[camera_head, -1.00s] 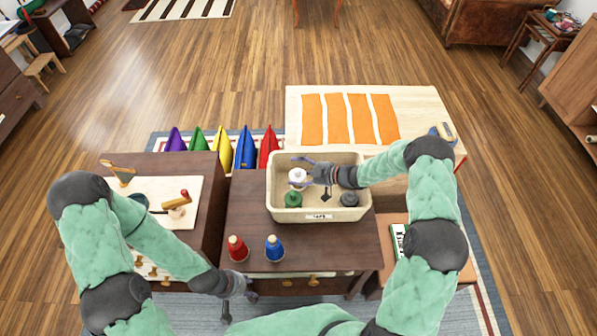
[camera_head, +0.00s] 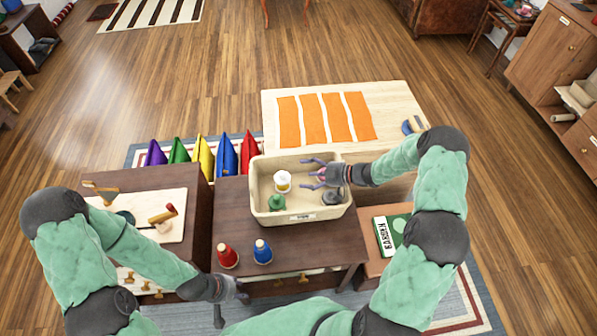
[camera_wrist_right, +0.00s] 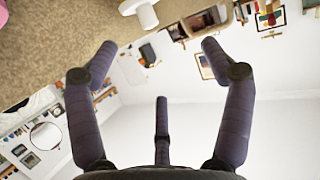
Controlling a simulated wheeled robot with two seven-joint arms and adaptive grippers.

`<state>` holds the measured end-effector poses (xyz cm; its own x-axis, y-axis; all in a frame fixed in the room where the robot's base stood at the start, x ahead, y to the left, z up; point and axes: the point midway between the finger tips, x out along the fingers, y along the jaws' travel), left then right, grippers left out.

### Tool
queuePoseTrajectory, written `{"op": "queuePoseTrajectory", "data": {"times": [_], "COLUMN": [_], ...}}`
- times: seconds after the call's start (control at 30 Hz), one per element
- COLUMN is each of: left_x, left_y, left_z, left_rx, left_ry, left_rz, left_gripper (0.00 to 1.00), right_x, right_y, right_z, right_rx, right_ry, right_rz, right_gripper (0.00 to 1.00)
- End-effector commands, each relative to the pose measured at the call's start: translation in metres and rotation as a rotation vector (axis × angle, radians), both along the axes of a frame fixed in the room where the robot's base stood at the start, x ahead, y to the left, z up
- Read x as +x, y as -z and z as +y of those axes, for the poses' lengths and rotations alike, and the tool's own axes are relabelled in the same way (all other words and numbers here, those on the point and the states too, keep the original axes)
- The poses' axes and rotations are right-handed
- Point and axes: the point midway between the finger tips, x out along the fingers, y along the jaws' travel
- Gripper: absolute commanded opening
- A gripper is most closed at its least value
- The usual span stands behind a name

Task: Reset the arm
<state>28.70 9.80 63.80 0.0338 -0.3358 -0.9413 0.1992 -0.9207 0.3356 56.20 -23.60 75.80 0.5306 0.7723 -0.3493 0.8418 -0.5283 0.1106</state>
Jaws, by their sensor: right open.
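My right gripper (camera_head: 312,172) is open and empty over the beige bin (camera_head: 303,217). Its spread fingers also show in the right wrist view (camera_wrist_right: 160,80), with nothing between them. A white bell-shaped piece (camera_head: 283,180) stands in the bin, just left of the fingers and apart from them. A green piece (camera_head: 277,203) and a dark grey piece (camera_head: 332,198) are also in the bin. My left gripper (camera_head: 232,296) hangs low in front of the dark cabinet; its fingers are too small and dark to tell if they are open.
A red piece (camera_head: 228,257) and a blue piece (camera_head: 262,252) stand on the dark cabinet top (camera_head: 310,248) in front of the bin. A pale table (camera_head: 385,103) with orange strips lies behind. A green book (camera_head: 393,235) lies at right.

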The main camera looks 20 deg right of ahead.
Motion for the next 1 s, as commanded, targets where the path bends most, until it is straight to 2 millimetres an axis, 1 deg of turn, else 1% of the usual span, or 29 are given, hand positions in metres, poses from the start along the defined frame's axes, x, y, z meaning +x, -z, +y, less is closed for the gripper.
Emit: {"op": "queuePoseTrajectory", "data": {"times": [0.13, 0.67, 0.77, 0.83, 1.0], "left_x": [0.0, 0.0, 0.0, 0.0, 0.0], "left_y": [-0.001, -0.002, -0.008, -0.017, -0.046], "left_z": [0.0, 0.0, 0.0, 0.0, 0.0], "left_rx": [0.0, 0.0, 0.0, 0.0, 0.0], "left_ry": [0.0, 0.0, 0.0, 0.0, 0.0], "left_rz": [0.0, 0.0, 0.0, 0.0, 0.0], "left_gripper": [0.4, 0.4, 0.4, 0.4, 0.4], "right_x": [-0.003, -0.003, -0.003, -0.002, -0.002], "right_y": [-0.002, -0.003, -0.009, -0.018, -0.047], "right_z": [-0.004, -0.004, -0.004, -0.004, -0.004], "right_rx": [0.0, 0.0, 0.0, 0.0, 0.0], "right_ry": [0.0, 0.0, 0.0, 0.0, 0.0], "right_rz": [0.0, 0.0, 0.0, 0.0, 0.0], "right_gripper": [0.81, 0.81, 0.81, 0.81, 0.81]}}
